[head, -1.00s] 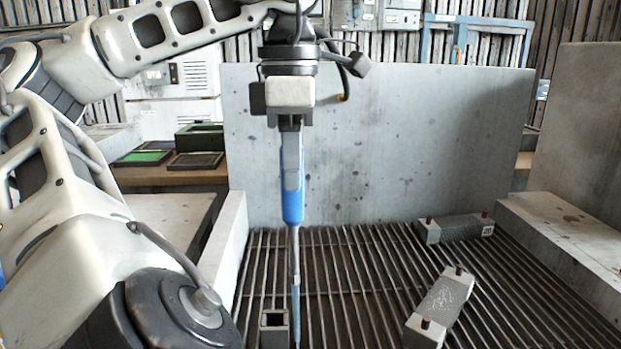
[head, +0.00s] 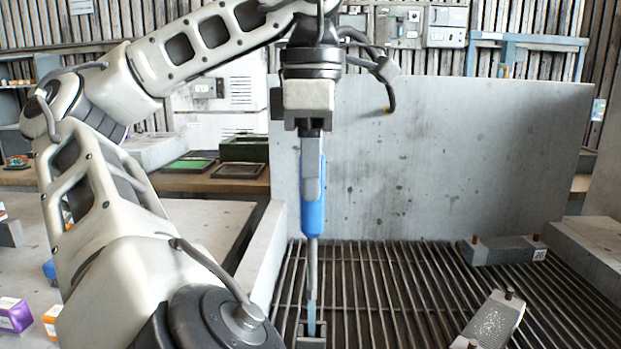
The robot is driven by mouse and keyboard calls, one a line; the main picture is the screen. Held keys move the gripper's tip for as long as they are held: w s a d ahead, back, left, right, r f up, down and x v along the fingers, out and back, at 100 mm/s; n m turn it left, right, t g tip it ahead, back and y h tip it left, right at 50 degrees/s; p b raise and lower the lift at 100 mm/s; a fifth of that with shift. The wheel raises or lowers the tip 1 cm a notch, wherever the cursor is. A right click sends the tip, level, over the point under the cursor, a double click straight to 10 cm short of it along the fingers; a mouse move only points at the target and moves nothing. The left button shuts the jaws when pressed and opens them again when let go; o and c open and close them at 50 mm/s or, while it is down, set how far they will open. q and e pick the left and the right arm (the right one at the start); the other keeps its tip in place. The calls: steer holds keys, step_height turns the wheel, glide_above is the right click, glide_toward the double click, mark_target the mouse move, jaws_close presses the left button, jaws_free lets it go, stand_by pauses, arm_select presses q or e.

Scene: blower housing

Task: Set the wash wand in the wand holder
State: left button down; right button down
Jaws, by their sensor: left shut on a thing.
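The wash wand (head: 313,200) has a blue grip and a thin grey shaft with a light blue lower part, and hangs upright. My left gripper (head: 311,135) is shut on its upper end, above the slatted grate. The wand holder (head: 311,342) is a small grey square socket at the bottom edge of the head view, partly cut off. The wand's lower tip lines up with the holder's mouth. I cannot tell whether the tip is inside it or just above or in front of it. My right gripper is not in view.
Two grey finned blocks with copper-coloured stubs, one farther back (head: 502,250) and one nearer (head: 490,322), lie on the grate (head: 400,300) to the right. A tall grey panel (head: 440,150) stands behind. A low wall (head: 262,250) borders the grate's left side.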

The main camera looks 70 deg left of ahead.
mark_target(312, 212)
arm_select(q)
steer(key=shift+f, duration=0.15)
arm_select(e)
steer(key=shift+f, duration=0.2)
